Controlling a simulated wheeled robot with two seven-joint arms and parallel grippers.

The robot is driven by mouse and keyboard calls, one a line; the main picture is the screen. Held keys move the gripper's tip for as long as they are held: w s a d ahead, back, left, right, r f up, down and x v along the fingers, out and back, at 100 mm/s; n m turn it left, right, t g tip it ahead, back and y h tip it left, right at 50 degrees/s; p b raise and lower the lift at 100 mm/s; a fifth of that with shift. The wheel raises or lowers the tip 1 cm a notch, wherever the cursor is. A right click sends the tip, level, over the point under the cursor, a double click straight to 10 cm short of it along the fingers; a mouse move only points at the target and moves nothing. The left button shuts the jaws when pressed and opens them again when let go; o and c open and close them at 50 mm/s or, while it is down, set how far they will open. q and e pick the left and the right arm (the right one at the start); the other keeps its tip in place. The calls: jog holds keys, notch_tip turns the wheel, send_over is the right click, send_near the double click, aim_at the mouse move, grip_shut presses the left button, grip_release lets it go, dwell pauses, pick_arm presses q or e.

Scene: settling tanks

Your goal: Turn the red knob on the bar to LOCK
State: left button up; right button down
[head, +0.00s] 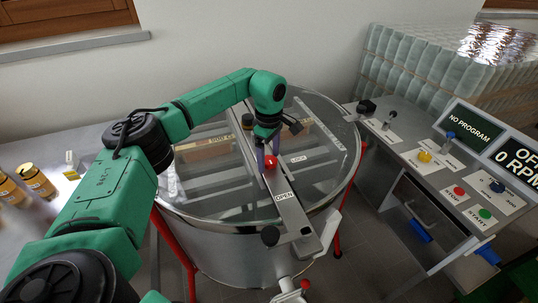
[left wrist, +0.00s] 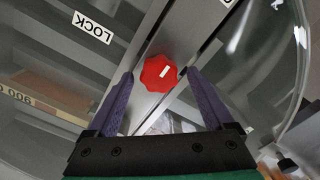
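The red knob (head: 271,163) sits on the grey metal bar (head: 291,217) that crosses the round tank's clear lid. In the left wrist view the knob (left wrist: 157,82) has a white mark that slants to the upper right, roughly along the bar and not at the LOCK label (left wrist: 93,27). An OPEN label (head: 283,197) lies on the bar nearer me. My left gripper (head: 268,150) is at the knob. Its two fingers (left wrist: 159,75) stand apart, one on each side of the knob, with gaps visible. My right gripper is not in view.
The tank's clear lid (head: 215,185) spreads around the bar. A control panel (head: 440,165) with buttons and a "NO PROGRAM" screen (head: 471,129) stands at the right. Yellow-labelled jars (head: 36,181) stand at the left.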

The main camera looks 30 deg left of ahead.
pick_arm(q)
grip_shut()
jog(key=shift+n, duration=0.4)
jog(key=n, duration=0.3)
jog(key=shift+p, duration=0.3)
jog(key=n, duration=0.5)
jog(key=shift+n+p, duration=0.3)
jog(key=n, duration=0.4)
jog(key=n+p, duration=0.1)
jog(key=n, duration=0.3)
jog(key=shift+n, duration=0.4)
